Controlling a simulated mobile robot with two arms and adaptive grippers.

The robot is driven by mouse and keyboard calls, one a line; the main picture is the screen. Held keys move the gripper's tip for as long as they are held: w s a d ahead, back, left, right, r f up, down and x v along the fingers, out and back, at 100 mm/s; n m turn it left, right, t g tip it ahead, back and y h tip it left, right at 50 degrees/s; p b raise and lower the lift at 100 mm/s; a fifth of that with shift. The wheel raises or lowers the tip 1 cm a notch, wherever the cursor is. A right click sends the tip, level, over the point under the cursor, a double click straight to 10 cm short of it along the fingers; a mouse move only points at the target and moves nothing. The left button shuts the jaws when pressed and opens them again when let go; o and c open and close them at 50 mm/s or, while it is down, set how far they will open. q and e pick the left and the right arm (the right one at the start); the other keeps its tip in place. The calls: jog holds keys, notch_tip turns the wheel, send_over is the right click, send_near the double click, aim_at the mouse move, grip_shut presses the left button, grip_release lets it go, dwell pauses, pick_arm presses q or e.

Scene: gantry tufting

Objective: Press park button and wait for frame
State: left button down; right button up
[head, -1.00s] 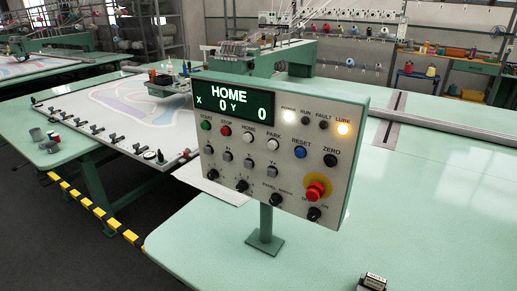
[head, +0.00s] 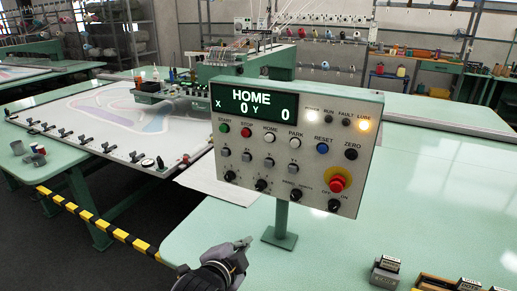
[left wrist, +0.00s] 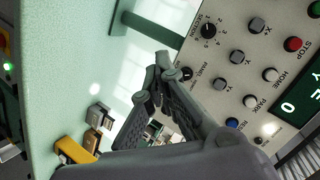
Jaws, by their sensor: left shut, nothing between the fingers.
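The control panel (head: 285,195) stands on a post on the green table. Its display (head: 253,103) reads HOME, X 0, Y 0. The white park button (head: 294,144) is in the upper button row, between home and the blue reset button (head: 322,149). The park button also shows in the left wrist view (left wrist: 250,101). My left gripper (head: 246,241) is shut and empty, below and in front of the panel, apart from the buttons. In the left wrist view its fingertips (left wrist: 163,62) overlap the panel's lower edge. The frame (head: 125,115) with its patterned cloth lies at left. My right gripper is out of view.
A red emergency stop knob (head: 338,183) sits at the panel's lower right. Small grey blocks (head: 385,270) and a wooden tray (head: 435,284) are at the table's front right. A yellow-black strip (head: 98,223) edges the front left. The table right of the panel is clear.

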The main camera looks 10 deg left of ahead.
pick_arm(q)
jog(key=w+d+r+m+t+h, duration=0.1)
jog(key=d+r+m, duration=0.1)
jog(key=r, duration=0.3)
jog(key=w+d+r+m+t, duration=0.2)
jog(key=r+m, duration=0.1)
jog(key=r, duration=0.3)
jog(key=w+d+r+m+t+h, duration=0.1)
jog(key=w+d+r+m, duration=0.1)
jog(key=r, duration=0.4)
jog(key=shift+w+r+m+t+h, duration=0.15)
jog(key=shift+w+m+t+h, duration=0.1)
jog(key=shift+m+t+h, duration=0.05)
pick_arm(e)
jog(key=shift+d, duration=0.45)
pick_arm(q)
jog(key=p, duration=0.4)
send_near(295, 142)
jog(key=x, duration=0.5)
jog(key=shift+w+d, duration=0.1)
jog(key=shift+w, duration=0.1)
jog(key=shift+x, duration=0.8)
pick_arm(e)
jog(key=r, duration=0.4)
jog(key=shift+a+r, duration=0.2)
pick_arm(q)
jog(key=shift+w, duration=0.15)
